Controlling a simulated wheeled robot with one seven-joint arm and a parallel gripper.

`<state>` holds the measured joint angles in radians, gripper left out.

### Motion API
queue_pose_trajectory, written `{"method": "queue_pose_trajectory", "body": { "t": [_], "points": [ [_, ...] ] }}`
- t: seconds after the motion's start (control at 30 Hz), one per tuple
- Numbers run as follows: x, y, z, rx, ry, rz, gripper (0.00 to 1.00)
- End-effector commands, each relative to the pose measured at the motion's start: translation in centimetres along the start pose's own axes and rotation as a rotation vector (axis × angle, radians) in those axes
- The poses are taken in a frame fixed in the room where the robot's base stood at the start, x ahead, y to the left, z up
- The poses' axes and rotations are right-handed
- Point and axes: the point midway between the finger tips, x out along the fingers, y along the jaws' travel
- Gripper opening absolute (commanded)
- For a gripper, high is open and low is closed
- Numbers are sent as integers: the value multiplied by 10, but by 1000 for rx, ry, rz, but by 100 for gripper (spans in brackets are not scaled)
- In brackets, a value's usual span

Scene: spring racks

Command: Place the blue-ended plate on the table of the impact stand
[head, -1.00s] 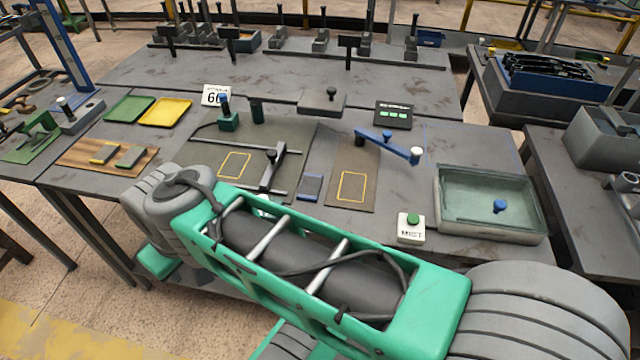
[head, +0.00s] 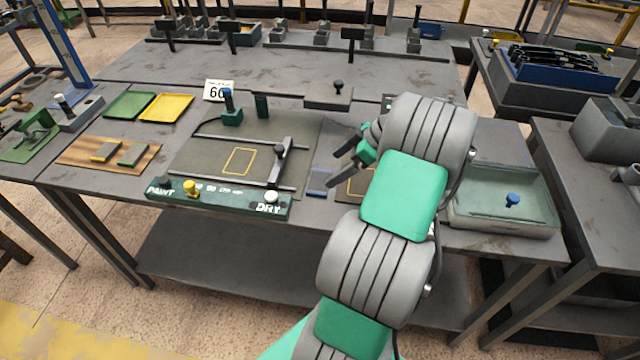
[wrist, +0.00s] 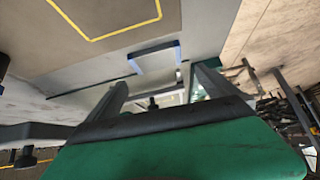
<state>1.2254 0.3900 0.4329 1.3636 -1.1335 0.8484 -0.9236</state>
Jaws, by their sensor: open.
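The blue-ended plate (head: 320,181) is a small grey plate with blue at its end. It lies flat on the bench between two yellow-outlined areas, and it also shows in the wrist view (wrist: 155,58). My gripper (head: 338,165) is open and empty, close above and beside the plate; its fingers also show in the wrist view (wrist: 160,78), apart from the plate. A dark mat (head: 215,165) with a yellow outline and a railed slider is left of the plate. A second outlined board (head: 352,190) is right of it, partly behind my arm. I cannot tell which is the impact stand.
A green PAINT/DRY panel (head: 218,199) lines the bench front. A wooden board (head: 72,158) holds two small plates at left. Green (head: 130,104) and yellow (head: 165,107) trays lie behind. A glassy tray (head: 480,215) with a blue knob is at right.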

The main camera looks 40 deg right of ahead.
Motion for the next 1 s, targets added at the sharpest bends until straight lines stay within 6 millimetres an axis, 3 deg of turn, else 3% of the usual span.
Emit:
{"method": "queue_pose_trajectory", "body": {
  "t": [0.03, 0.1, 0.6, 0.83, 1.0],
  "points": [
    [-4, 3, 14, -14, 22, 6, 100],
    [-4, 5, 21, -33, 37, 9, 100],
    [67, 5, 12, -37, 36, 9, 100],
    [70, 6, 13, -36, 35, 11, 99],
    [70, 6, 13, -36, 35, 11, 85]
  ]
}}
